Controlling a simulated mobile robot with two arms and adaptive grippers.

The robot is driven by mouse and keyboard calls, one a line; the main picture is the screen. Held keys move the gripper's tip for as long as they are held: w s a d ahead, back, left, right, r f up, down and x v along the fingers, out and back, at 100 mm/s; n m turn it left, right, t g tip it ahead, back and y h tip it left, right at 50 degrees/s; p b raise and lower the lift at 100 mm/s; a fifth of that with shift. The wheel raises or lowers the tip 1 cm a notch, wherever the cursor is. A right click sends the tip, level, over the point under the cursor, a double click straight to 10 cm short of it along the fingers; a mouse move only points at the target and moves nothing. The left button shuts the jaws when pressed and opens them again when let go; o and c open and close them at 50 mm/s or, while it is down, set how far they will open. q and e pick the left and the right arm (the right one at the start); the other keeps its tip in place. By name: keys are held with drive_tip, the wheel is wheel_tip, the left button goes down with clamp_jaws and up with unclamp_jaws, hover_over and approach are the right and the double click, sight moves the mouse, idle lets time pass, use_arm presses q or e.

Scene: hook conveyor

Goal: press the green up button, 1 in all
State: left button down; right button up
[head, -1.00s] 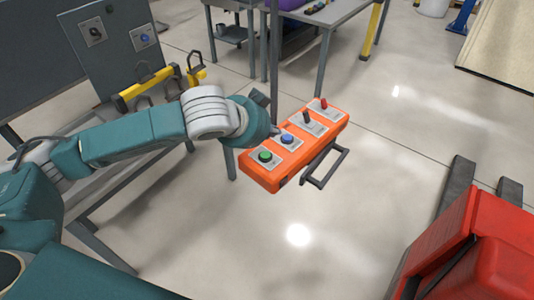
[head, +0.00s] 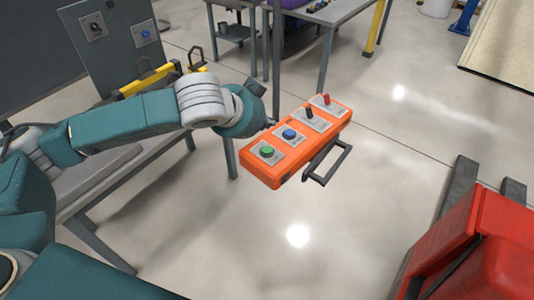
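The green button (head: 267,152) is at the near left end of an orange control box (head: 262,177). A blue button (head: 290,134) sits beside it, then a black lever switch (head: 310,112) and a red one (head: 327,99) toward the far end. My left gripper (head: 268,122) is at the box's left edge, close to the blue button. Its fingers are mostly hidden behind the wrist, so I cannot tell whether they are open. My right gripper is not in view.
A grey panel (head: 112,55) with a black knob and a blue button stands at upper left. A yellow rail (head: 150,78) lies behind my arm. A red machine (head: 480,250) stands at lower right. The floor between is clear.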

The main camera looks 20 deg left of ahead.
use_arm(q)
drive_tip(key=b, duration=0.4)
hover_over(267, 152)
wheel_tip(267, 152, down, 5)
drive_tip(key=shift+a+f, duration=0.1)
drive_tip(key=shift+f+b, duration=0.45)
drive_tip(key=shift+f, duration=0.25)
drive_tip(key=shift+f, duration=0.1)
idle(0.4)
drive_tip(key=shift+f, duration=0.35)
drive_tip(key=shift+f, duration=0.45)
idle(0.5)
idle(0.4)
drive_tip(key=shift+r+p, duration=0.85)
drive_tip(key=shift+p, duration=0.2)
